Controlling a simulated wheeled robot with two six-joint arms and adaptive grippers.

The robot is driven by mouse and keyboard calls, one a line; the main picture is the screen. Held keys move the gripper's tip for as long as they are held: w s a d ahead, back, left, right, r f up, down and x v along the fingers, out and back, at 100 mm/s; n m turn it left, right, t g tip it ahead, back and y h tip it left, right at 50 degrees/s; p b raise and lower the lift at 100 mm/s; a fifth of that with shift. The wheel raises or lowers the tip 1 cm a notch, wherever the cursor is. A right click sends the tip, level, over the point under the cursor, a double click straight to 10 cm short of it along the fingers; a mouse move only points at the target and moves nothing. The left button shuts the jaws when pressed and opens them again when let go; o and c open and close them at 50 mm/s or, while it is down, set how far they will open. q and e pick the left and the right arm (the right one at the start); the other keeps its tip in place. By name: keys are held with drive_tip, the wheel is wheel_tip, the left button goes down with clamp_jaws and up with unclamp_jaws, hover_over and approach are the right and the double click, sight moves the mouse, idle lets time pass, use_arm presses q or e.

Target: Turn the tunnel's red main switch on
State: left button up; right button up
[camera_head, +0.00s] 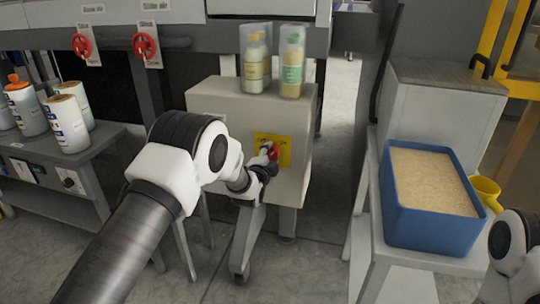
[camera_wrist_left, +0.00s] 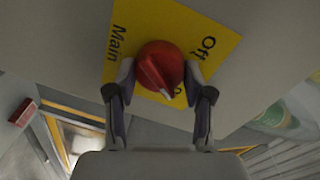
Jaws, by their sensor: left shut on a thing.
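The red main switch (camera_head: 273,151) is a round knob on a yellow plate (camera_head: 286,157) on the front of a grey box. In the left wrist view the red knob (camera_wrist_left: 158,62) has a ridge with a pale tip, slanting toward the lower right. The plate (camera_wrist_left: 150,18) there reads "Main" at the left and "Off" at the upper right. Another label near the pale tip is mostly hidden. My left gripper (camera_wrist_left: 160,85) is shut on the knob, one finger on each side. My right gripper is out of view; only part of my right arm shows.
Two clear containers with bottles (camera_head: 272,62) stand on the grey box (camera_head: 220,100). Two red valve handles (camera_head: 145,46) hang at the upper left. White bottles (camera_head: 68,125) stand on a side table. A blue bin (camera_head: 430,235) of grainy material sits at the right, beside a yellow cup (camera_head: 486,190).

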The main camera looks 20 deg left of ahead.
use_arm(q)
drive_tip(key=shift+m, duration=0.7)
drive_tip(key=o, duration=1.2)
drive_tip(key=shift+c, duration=0.2)
drive_tip(key=s, duration=1.2)
drive_tip(key=shift+d+r, duration=0.2)
drive_tip(key=shift+r, duration=0.25)
